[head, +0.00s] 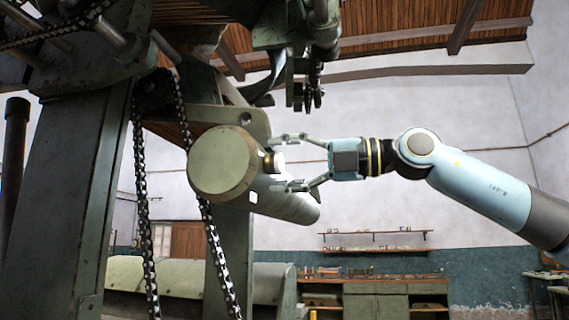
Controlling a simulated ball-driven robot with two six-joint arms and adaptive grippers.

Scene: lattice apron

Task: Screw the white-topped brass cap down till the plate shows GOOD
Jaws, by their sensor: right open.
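The white-topped brass cap (274,162) sits on the right side of a large green cylinder (221,163) in the middle of the head view. Its white top faces right. My right gripper (283,162) comes in from the right and is open, with one finger above the cap and one below it. I cannot tell whether the fingers touch the cap. A small white plate (253,197) shows on the cylinder below the cap; any wording on it is too small to read. My left gripper is not in view.
Two hanging chains (141,190) run down at the left, one passing close by the cylinder. A large green machine frame (65,190) fills the left side. Machine parts (305,90) hang above the gripper. A workbench (375,295) and a wall shelf (375,233) stand far behind.

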